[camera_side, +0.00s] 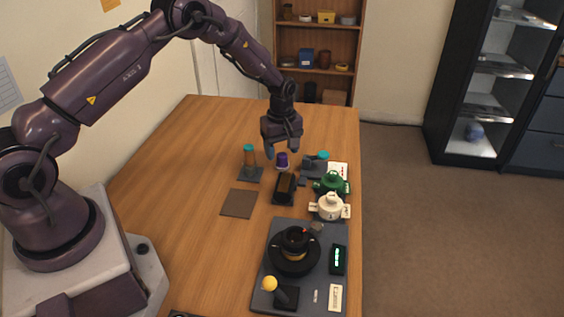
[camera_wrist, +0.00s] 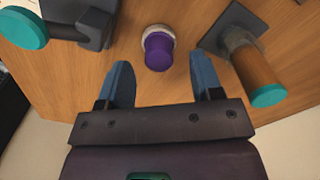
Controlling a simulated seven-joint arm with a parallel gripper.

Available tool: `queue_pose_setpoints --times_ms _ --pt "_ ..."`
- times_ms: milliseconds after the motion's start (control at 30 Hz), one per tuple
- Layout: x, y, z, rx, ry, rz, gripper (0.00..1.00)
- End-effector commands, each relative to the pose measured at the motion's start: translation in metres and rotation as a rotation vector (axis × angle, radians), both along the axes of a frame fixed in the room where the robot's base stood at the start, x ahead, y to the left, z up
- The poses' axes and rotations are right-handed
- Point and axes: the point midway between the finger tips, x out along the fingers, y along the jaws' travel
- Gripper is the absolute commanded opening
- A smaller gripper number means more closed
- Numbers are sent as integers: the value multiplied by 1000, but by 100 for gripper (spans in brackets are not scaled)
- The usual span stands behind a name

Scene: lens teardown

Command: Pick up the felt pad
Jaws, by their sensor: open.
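A flat grey-brown square (camera_side: 239,204), which looks like the felt pad, lies on the wooden table left of the dark mat in the side view. It does not show in the wrist view. My gripper (camera_side: 282,151) is open and empty above the table, farther back and to the right of the pad. In the wrist view my gripper (camera_wrist: 160,66) has its two blue fingers apart, with a purple-topped knob between them in the picture. I see nothing held.
The purple-topped knob (camera_side: 282,159) stands below my gripper, beside an orange-brown post with a teal cap (camera_side: 249,160). A dark block (camera_side: 284,188), a green pot (camera_side: 331,184) and a white pot (camera_side: 329,206) stand right of the pad. The table left of it is clear.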

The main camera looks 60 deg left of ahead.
Motion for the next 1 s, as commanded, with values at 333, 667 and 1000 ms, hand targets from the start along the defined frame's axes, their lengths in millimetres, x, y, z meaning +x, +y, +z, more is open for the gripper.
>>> queue_pose_setpoints --times_ms 333,667,1000 --pt "1 -1 -27 0 -1 1 60" --pt "1 -1 -26 0 -1 0 12" --pt "1 -1 -25 0 -1 0 6"
